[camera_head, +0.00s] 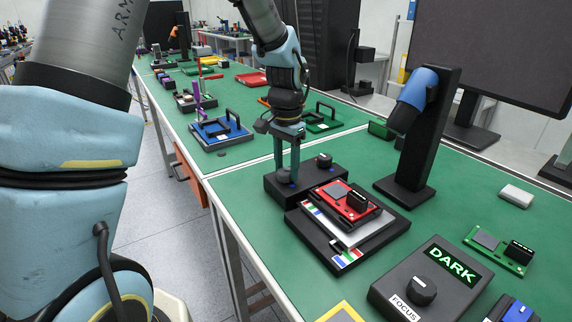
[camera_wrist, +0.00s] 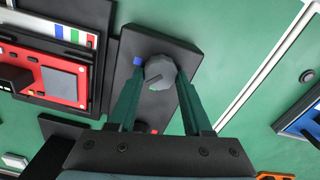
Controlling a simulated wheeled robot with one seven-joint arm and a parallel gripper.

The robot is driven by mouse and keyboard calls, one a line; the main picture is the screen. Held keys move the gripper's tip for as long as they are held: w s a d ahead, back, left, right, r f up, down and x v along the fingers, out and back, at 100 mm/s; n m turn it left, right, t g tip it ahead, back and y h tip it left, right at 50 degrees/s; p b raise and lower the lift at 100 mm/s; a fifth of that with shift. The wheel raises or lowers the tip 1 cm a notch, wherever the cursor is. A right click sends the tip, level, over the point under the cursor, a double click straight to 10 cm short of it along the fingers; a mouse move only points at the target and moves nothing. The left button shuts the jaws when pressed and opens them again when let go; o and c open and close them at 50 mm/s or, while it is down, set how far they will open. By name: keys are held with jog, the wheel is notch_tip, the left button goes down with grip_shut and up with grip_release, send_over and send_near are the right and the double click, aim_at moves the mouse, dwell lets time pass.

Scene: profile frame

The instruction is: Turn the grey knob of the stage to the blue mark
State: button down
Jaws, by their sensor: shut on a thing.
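The stage (camera_head: 310,252) is a dark unit with a raised black block (camera_head: 273,188) at its far left side. The grey knob (camera_wrist: 160,70) sits on that block, which also shows in the wrist view (camera_wrist: 180,50). My gripper (camera_wrist: 160,74) is shut on the knob, one finger on each side. In the head view my gripper (camera_head: 287,178) points down onto the block and partly hides the knob (camera_head: 283,173). The blue mark (camera_wrist: 137,61) lies just left of the knob. A dark line on the knob appears to slant toward the lower left, below the blue mark.
A red board (camera_head: 345,203) sits on the stage beside the block. A black post with a blue-topped device (camera_head: 415,95) rises to the right. A focus box (camera_head: 430,285) reading DARK is nearer.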

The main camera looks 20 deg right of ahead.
aim_at(287, 171)
jog(key=m+p, duration=0.2)
jog(key=m, duration=0.3)
jog(key=shift+s+r, duration=0.1)
jog(key=shift+r, duration=0.05)
jog(key=shift+s+m+p, duration=0.1)
jog(key=shift+m+p, duration=0.8)
jog(key=shift+m, duration=1.5)
jog(key=shift+c, duration=1.6)
grip_release()
notch_tip(287, 171, up, 11)
jog(key=b, duration=0.2)
jog(key=shift+f, duration=0.2)
